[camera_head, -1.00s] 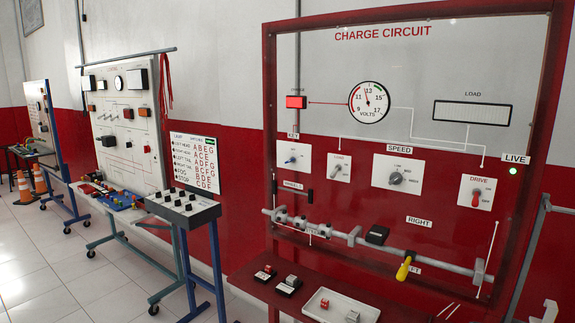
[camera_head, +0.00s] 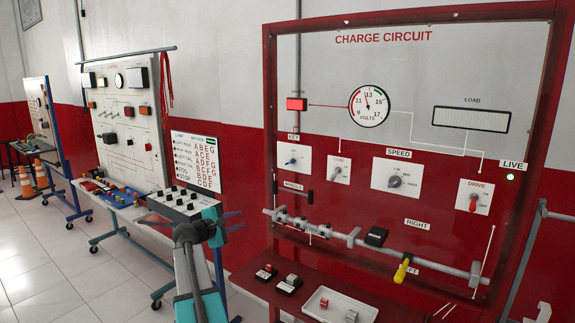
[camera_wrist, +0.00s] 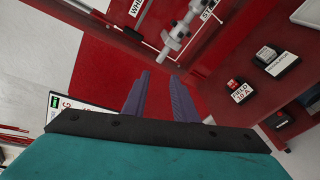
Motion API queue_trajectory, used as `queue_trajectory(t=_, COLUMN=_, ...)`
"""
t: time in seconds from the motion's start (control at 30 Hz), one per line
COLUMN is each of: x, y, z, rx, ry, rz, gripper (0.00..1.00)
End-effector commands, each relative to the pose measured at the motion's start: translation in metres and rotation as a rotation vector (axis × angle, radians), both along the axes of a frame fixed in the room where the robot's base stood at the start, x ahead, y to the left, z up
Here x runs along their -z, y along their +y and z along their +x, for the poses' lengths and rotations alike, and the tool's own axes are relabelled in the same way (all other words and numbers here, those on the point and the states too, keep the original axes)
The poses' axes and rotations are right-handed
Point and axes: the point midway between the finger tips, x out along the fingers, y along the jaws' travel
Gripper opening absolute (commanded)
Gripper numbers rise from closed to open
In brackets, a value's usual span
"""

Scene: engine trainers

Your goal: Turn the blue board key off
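Two pale boards on blue wheeled stands are in the head view: a nearer one (camera_head: 125,120) at left of centre and a farther one (camera_head: 39,108) at the far left. Their switches are too small for me to tell which is a key or how it is set. My gripper (camera_head: 239,220) is low, left of the red-framed board and before the switch box. The wrist view shows its two purple fingers (camera_wrist: 159,95) apart, with nothing between them.
A grey switch box (camera_head: 180,205) stands behind my arm. A red shelf (camera_head: 255,290) with small blocks and a white tray (camera_head: 340,296) juts out below the charge board. A rail with a yellow handle (camera_head: 402,270) crosses that board. Orange cones stand far left; floor is open at left.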

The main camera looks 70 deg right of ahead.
Motion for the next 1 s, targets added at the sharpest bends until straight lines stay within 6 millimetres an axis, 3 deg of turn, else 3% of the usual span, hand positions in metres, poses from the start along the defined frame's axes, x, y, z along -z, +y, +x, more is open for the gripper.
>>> queue_trajectory(t=0.03, x=-0.033, y=-0.016, z=-0.014, rx=0.017, ry=0.019, rz=-0.039, gripper=0.26)
queue_trajectory(t=0.2, x=-0.115, y=-0.049, z=-0.057, rx=0.063, ry=0.098, rz=-0.149, gripper=0.26)
queue_trajectory(t=0.3, x=-0.147, y=-0.059, z=-0.075, rx=0.084, ry=0.131, rz=-0.189, gripper=0.26)
queue_trajectory(t=0.4, x=-0.166, y=-0.063, z=-0.086, rx=0.097, ry=0.153, rz=-0.213, gripper=0.26)
queue_trajectory(t=1.0, x=-0.172, y=-0.071, z=-0.092, rx=0.102, ry=0.161, rz=-0.221, gripper=0.26)
